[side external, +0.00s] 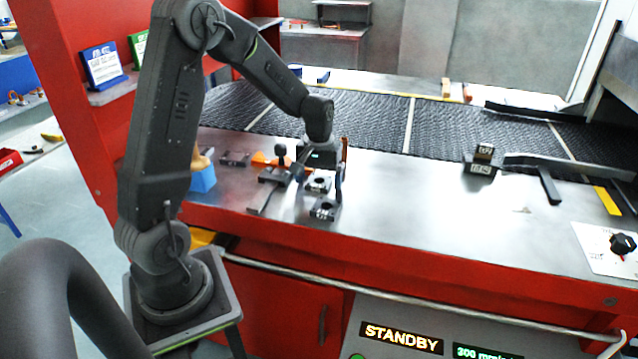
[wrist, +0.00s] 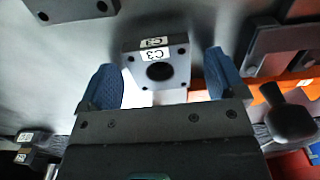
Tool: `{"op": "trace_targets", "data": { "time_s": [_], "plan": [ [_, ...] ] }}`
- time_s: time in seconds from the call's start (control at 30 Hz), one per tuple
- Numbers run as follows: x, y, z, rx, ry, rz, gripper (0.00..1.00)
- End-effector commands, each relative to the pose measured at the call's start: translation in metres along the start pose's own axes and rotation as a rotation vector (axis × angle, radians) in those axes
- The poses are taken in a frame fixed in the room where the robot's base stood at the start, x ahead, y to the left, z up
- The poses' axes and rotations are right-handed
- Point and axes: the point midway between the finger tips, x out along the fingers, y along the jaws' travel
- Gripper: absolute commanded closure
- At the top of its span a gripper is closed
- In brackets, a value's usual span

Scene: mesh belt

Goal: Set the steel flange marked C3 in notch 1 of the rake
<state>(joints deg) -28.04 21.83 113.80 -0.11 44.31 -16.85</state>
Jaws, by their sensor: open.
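The steel flange marked C3 (wrist: 146,72) is a square grey plate with a round centre hole, small corner holes and white C3 labels. In the wrist view it lies between and slightly beyond the two blue fingers of my gripper (wrist: 161,78). My gripper is open, and the fingers stand apart from its sides. In the side view my gripper (side external: 321,172) points down over this flange (side external: 317,187) on the steel table. A dark bar with a projecting leg (side external: 550,187), possibly the rake, lies at the right. Its notch numbers cannot be read.
A second flange (side external: 325,209) lies nearer the table's front edge; it also shows in the wrist view (wrist: 72,8). A dark frame with a knob (side external: 281,150) and an orange piece are left of my gripper. A labelled stack (side external: 482,160) stands right. The table between is clear.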

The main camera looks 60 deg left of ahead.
Motion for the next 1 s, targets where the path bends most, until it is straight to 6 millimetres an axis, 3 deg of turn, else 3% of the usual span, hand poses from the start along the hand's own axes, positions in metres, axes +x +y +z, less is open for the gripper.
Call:
{"op": "trace_targets", "data": {
  "time_s": [0.07,0.77,1.0],
  "plan": [
    [-0.0003,0.0000,0.0000,0.000,0.000,0.000,0.12],
    [-0.0012,0.0001,-0.0004,0.000,0.002,0.001,0.79],
    [-0.0028,0.0002,-0.0006,0.000,0.002,0.001,0.80]
  ]
}}
